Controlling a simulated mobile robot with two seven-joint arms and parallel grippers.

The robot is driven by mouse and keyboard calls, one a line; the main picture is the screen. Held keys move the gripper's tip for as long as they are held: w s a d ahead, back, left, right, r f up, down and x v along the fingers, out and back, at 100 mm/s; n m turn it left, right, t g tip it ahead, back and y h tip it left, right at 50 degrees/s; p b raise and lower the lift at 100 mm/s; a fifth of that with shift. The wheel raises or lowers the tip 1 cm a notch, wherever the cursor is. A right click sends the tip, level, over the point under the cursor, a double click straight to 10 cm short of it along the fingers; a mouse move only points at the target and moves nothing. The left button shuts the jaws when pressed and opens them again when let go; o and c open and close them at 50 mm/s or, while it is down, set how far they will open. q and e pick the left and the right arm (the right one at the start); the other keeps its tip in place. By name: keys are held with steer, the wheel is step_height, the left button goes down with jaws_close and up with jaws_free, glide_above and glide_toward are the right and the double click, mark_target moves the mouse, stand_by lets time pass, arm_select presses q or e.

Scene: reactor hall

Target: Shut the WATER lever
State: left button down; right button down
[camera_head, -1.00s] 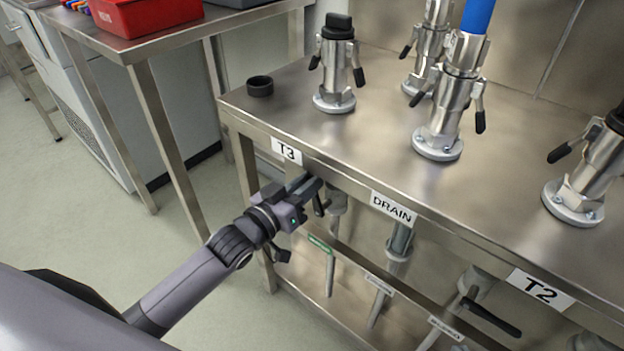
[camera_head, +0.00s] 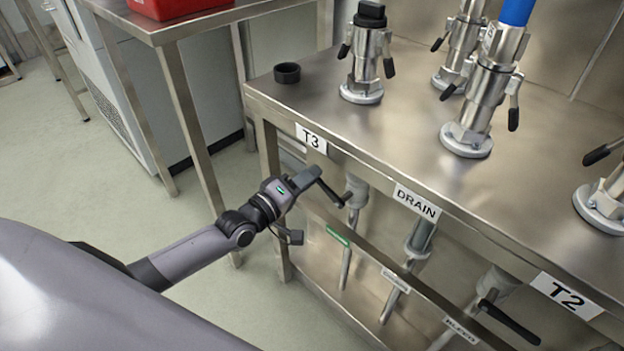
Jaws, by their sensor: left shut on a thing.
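Under the bench edge below the T3 plate is a valve with a black lever (camera_head: 330,194) on a grey vertical pipe (camera_head: 355,191). A green tag (camera_head: 338,236) sits on the rail below it; its text is too small to read, so I cannot confirm it says WATER. My left gripper (camera_head: 308,180) is shut on the outer end of this lever, which sticks out from the pipe toward the left. The fingers hide the lever's tip. My right gripper is not in view.
The steel bench (camera_head: 400,135) carries several upright couplings and a black ring (camera_head: 287,73). Under it are a DRAIN valve (camera_head: 420,238) and another black lever (camera_head: 510,322) near the BLEED tag. A side table with a red bin (camera_head: 175,6) stands at left. Floor left of the bench is clear.

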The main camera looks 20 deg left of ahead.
arm_select(q)
steer(key=shift+w+a+f+n+b, duration=0.1)
steer(key=shift+a+f+n+b, duration=0.05)
steer(key=shift+f+n+b, duration=0.8)
steer(key=shift+a+f+n+b, duration=0.15)
steer(key=shift+f+n+b, duration=0.5)
steer(key=shift+n, duration=0.6)
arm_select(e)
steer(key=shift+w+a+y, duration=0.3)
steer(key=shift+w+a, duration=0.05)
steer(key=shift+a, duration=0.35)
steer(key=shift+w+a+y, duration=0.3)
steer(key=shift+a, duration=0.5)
arm_select(q)
steer(key=c, duration=1)
jaws_free()
steer(key=shift+c, duration=0.2)
